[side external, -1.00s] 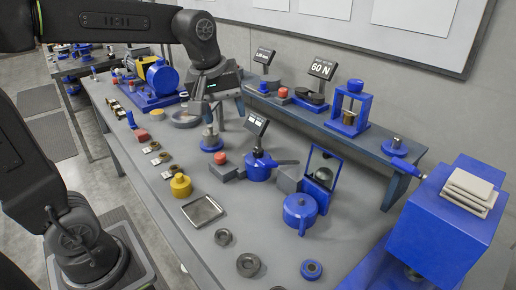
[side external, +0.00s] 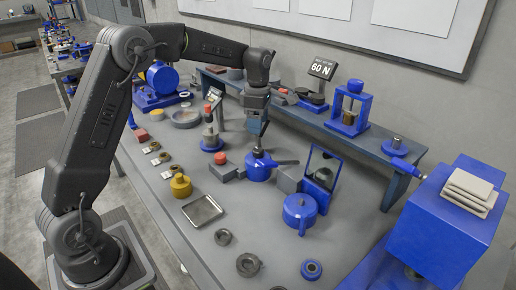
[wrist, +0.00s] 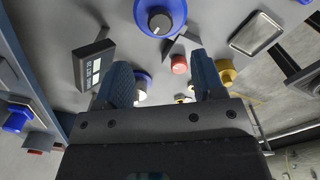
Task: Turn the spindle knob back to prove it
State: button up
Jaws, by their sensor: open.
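My gripper (side external: 258,138) points down just above the unit in the side view. Its two fingers (wrist: 163,80) are apart in the wrist view, with nothing held between them.
A grey block with a red button (side external: 221,159) is left of the unit. A mirror-like framed stand (side external: 322,168) and a blue pot (side external: 300,212) are to its right. A raised shelf (side external: 345,137) with a 60 N display (side external: 322,68) runs behind. The front bench holds a tray (side external: 203,211) and rings.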

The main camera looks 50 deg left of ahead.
aim_at(258, 149)
notch_tip(258, 149, down, 10)
jog(key=shift+r, duration=0.25)
jog(key=c, duration=0.9)
